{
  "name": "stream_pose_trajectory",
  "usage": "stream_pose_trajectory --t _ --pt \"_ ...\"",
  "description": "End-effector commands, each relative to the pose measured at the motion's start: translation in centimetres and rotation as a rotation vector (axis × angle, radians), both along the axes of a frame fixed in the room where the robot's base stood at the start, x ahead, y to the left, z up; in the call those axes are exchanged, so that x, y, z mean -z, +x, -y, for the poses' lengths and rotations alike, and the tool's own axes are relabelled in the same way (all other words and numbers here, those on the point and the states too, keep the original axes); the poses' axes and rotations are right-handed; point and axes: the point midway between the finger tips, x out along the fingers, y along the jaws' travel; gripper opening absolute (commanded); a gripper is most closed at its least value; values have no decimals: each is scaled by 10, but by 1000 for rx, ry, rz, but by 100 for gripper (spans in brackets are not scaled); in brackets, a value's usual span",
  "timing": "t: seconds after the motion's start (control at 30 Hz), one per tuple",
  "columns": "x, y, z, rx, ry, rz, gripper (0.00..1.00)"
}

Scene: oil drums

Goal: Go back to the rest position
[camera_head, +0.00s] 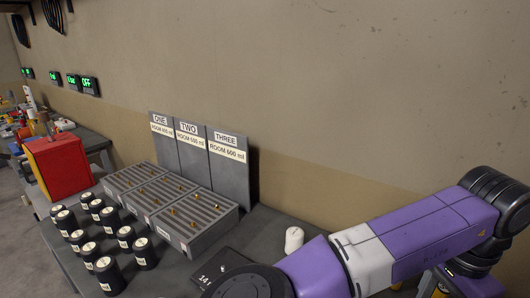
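My purple and white arm reaches in from the right edge and runs down to a dark joint at the bottom middle. My gripper does not show; it is below or outside the picture. Several small black drums (107,270) with pale tops stand in a group at the left front of the dark table. Behind them are three grey slotted trays (192,219) side by side, with small brass-coloured pieces on top. Panels marked ONE (163,143), TWO (192,148) and THREE (231,170) stand upright behind the trays.
A small white cylinder (293,240) stands on the table close to my arm. A red box (60,166) stands at the left. The wall (370,90) rises behind; its upper right is bare.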

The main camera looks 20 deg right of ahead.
Motion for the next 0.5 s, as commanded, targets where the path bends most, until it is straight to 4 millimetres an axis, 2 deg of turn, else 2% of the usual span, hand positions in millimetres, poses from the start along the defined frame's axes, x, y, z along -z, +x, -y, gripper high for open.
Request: stream_pose_trajectory --t 0.13,0.27,0.37,0.5 --pt "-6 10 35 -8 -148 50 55" --pt "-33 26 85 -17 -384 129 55" --pt "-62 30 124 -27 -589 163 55" --pt "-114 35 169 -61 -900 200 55"
